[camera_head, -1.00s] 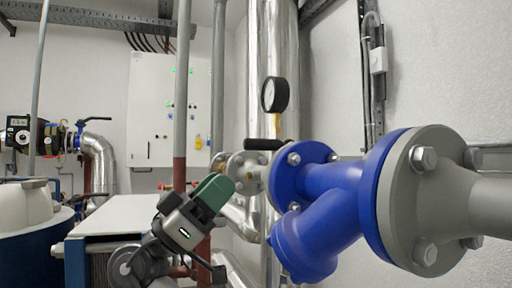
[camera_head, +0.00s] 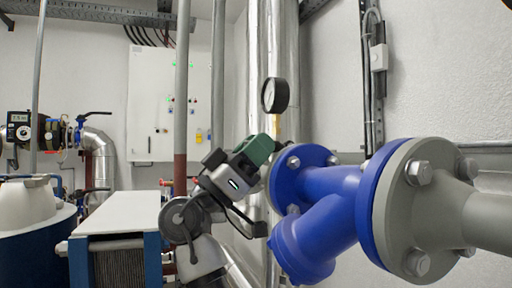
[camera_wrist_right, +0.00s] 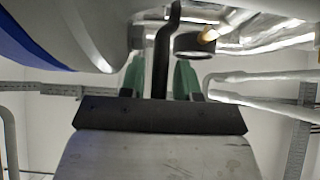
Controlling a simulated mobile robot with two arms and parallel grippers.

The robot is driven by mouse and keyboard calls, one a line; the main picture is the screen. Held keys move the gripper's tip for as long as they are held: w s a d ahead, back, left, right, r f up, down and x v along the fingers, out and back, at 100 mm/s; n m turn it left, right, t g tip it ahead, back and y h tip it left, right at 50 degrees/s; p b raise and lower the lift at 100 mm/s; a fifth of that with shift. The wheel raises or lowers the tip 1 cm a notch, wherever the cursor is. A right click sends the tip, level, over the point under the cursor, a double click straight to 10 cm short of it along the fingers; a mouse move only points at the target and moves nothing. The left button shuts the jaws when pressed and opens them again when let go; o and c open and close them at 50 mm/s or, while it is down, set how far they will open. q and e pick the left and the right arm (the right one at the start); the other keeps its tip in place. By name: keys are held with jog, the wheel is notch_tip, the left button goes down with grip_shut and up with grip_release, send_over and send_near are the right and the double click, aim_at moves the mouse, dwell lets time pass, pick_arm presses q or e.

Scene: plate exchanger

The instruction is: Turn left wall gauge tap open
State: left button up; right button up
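My right gripper (camera_head: 262,148), with green fingers, is just below and left of the gauge, beside the blue flange. In the right wrist view, a bent black lever (camera_wrist_right: 162,50) runs between the two green fingers (camera_wrist_right: 160,78). The fingers are apart, with gaps visible on both sides of the lever. In the head view the gripper hides the lever. My left gripper is not in view.
A blue strainer body (camera_head: 325,205) with grey bolted flanges fills the right side, close to my right gripper. A grey vertical pipe (camera_head: 182,90) stands to its left. A white-topped unit (camera_head: 118,212) is at lower left, and a white cabinet (camera_head: 160,105) is behind.

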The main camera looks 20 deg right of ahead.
grip_shut()
notch_tip(320, 180, up, 3)
jog(key=y+p, duration=0.3)
jog(key=shift+d+f+p, duration=0.1)
jog(key=shift+f+p, duration=0.05)
jog(key=shift+p, duration=0.15)
jog(key=shift+d+y+p, duration=0.1)
jog(key=shift+y+p, duration=0.25)
jog(key=shift+y, duration=0.25)
jog(key=shift+f, duration=0.1)
jog(key=shift+o, duration=1.3)
grip_release()
